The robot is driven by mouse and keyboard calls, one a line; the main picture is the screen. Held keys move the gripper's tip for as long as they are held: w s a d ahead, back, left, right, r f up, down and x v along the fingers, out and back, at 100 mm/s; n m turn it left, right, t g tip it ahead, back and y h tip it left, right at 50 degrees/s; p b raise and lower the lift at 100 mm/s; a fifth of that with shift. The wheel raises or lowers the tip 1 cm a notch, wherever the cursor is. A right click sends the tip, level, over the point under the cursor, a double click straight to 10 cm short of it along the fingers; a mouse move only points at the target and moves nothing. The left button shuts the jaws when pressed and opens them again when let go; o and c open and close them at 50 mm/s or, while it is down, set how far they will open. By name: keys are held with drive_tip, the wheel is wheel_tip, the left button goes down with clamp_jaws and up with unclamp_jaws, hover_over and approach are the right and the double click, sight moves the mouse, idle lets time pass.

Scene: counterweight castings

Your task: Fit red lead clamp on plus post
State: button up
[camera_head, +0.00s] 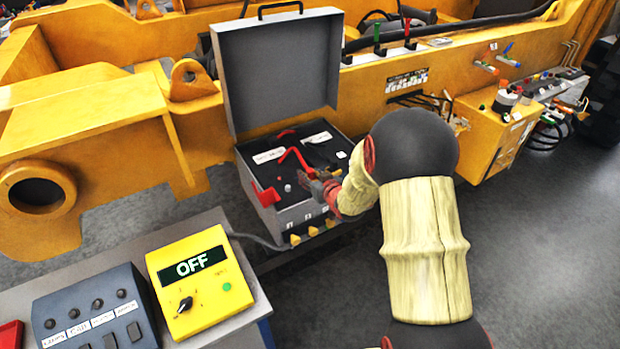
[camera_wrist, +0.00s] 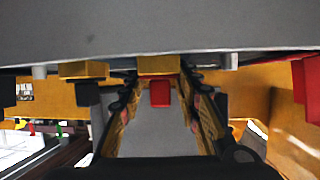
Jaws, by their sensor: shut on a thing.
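My gripper (camera_head: 322,187) reaches into the front right of an open grey case (camera_head: 245,195). In the wrist view its two fingers (camera_wrist: 160,98) are closed in around a small red block (camera_wrist: 159,93), with a gold piece (camera_wrist: 158,65) directly above it. Whether this block is the red lead clamp is not clear. In the head view a bent red piece (camera_head: 294,158) lies inside the case, and a red block (camera_head: 268,196) sits at its front left edge. I cannot make out the plus post.
The case's raised lid (camera_head: 280,75) stands behind its tray. Gold tabs (camera_head: 313,231) line its front. A yellow box reading OFF (camera_head: 200,278) and a dark switch box (camera_head: 97,312) stand on the bench at lower left. Yellow machinery (camera_head: 100,110) surrounds the case; open floor lies at right.

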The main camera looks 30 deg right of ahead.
sight(312, 171)
drive_tip(key=shift+r, duration=0.2)
drive_tip(key=shift+r, duration=0.25)
drive_tip(key=r, duration=0.3)
drive_tip(key=shift+s+d+r+p, duration=0.15)
drive_tip(key=shift+s+r+p, duration=0.15)
drive_tip(key=shift+s, duration=0.05)
drive_tip(key=s+d+r+p, duration=0.2)
drive_tip(key=s+r, duration=0.7)
drive_tip(key=s, duration=0.4)
drive_tip(key=w+a+f+n+y, duration=0.2)
drive_tip(key=w+a+f, duration=0.2)
drive_tip(key=w+a, duration=0.45)
drive_tip(key=shift+m+h, duration=0.3)
drive_tip(key=shift+m, duration=0.1)
drive_tip(key=shift+w+a+f+b, duration=0.1)
drive_tip(key=shift+w+a, duration=0.25)
drive_tip(key=shift+w, duration=0.6)
drive_tip(key=shift+w+a+f+b, duration=0.1)
drive_tip(key=shift+w+a, duration=0.2)
drive_tip(key=shift+w, duration=0.6)
drive_tip(key=shift+w+a+b, duration=0.1)
drive_tip(key=shift+w+a, duration=0.25)
drive_tip(key=shift+w, duration=0.6)
